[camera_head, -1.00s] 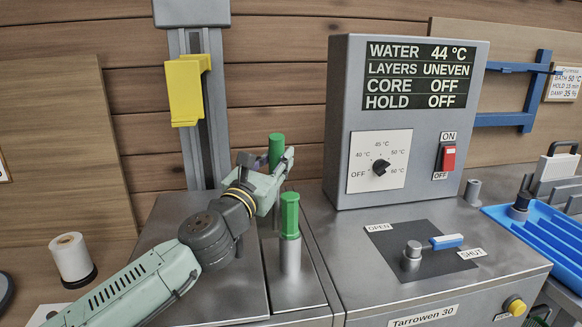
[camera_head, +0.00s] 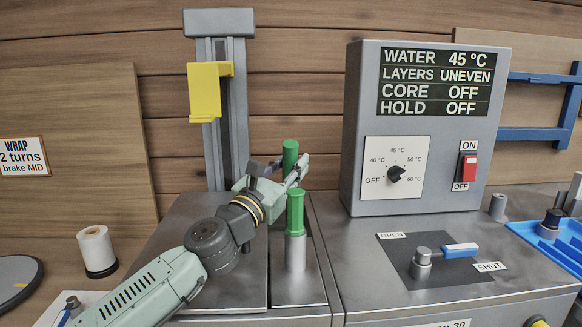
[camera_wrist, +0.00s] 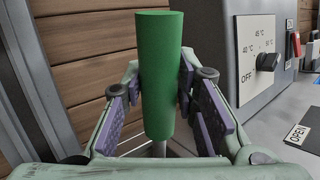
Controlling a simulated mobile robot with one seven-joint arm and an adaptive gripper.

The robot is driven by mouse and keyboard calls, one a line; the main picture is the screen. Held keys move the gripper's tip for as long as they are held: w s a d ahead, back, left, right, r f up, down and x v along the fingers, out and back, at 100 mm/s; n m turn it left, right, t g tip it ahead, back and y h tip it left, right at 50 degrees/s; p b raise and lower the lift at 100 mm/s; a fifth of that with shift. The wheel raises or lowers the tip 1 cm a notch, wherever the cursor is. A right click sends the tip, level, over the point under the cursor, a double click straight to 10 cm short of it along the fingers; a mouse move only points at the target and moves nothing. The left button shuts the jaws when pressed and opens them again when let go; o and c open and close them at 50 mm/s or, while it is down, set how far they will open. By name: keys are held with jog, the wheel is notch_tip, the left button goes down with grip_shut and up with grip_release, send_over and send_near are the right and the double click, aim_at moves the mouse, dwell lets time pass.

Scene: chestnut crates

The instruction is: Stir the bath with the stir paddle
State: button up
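The stir paddle's green handle (camera_head: 289,155) stands upright at the back of a steel strip, left of the control box. It fills the middle of the wrist view (camera_wrist: 160,70), with a thin metal shaft just showing below. My gripper (camera_head: 280,172) has its fingers on either side of this handle. In the wrist view the purple-padded fingers (camera_wrist: 160,115) are spread, with gaps beside the handle low down. The bath is a steel cabinet (camera_head: 345,250); its inside and the paddle's lower end are hidden. Its display (camera_head: 436,82) reads water 45 °C, layers uneven, core off, hold off.
A second green-topped post (camera_head: 295,212) stands close in front of my gripper. A yellow bracket (camera_head: 204,92) hangs on the column behind. A dial (camera_head: 396,173), a red switch (camera_head: 469,166) and a blue-handled valve (camera_head: 459,250) are to the right. A white spool (camera_head: 96,248) stands left.

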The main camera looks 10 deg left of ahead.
jog(key=o, duration=0.4)
jog(key=shift+s, duration=0.1)
jog(key=v, duration=1.2)
